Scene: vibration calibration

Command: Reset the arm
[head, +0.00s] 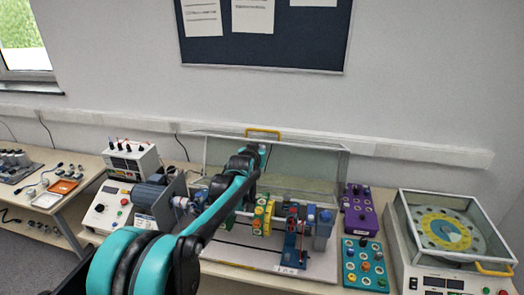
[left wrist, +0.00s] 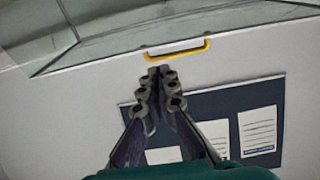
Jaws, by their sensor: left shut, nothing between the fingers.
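My left arm reaches from the bottom of the head view toward the back of the bench. My left gripper (left wrist: 160,72) is shut and empty in the left wrist view, its fingertips together. In the picture its tips lie close to the yellow handle (left wrist: 178,48) of the clear cover; I cannot tell whether they touch it. The handle also shows in the head view (head: 263,131), at the top edge of the clear cover (head: 310,160), which stands raised behind the test rig. The gripper is small and partly hidden by the arm there. My right gripper is not in view.
A grey motor (head: 152,197) and the rig with coloured parts (head: 263,215) stand under the arm. A purple box (head: 359,212), a teal box (head: 365,264) and a round dial unit (head: 445,229) are at right. A white instrument box (head: 131,160) stands at left.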

